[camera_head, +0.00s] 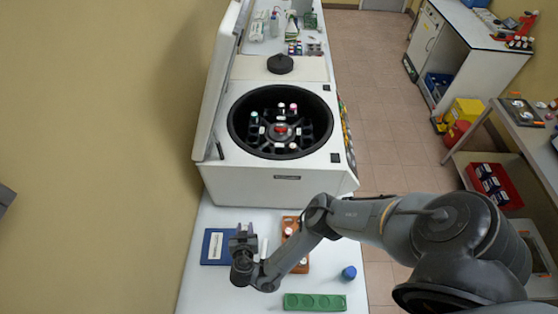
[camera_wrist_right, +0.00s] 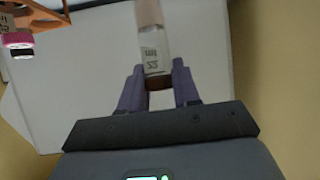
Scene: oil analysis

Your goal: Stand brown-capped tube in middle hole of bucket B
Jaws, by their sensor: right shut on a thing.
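My right gripper (camera_head: 243,238) is low over the front of the bench in the head view, near a blue pad. In the right wrist view its two fingers (camera_wrist_right: 158,75) are shut on the brown-capped tube (camera_wrist_right: 153,50), at the dark brown cap end; a white label with print faces the camera. The white centrifuge (camera_head: 270,187) stands behind with its lid raised. Its dark round bowl (camera_head: 240,133) holds a rotor with several buckets and a few capped tubes. The bucket letters are too small to read, so I cannot tell which is bucket B. My left gripper is not seen.
A blue pad (camera_head: 214,252), an orange-brown rack (camera_head: 302,267), a blue cap-like object (camera_head: 349,272) and a green tray (camera_head: 315,302) are on the front bench. The raised lid (camera_head: 217,85) edges the bowl's left side. A pink-capped tube (camera_wrist_right: 18,41) shows in the wrist view.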

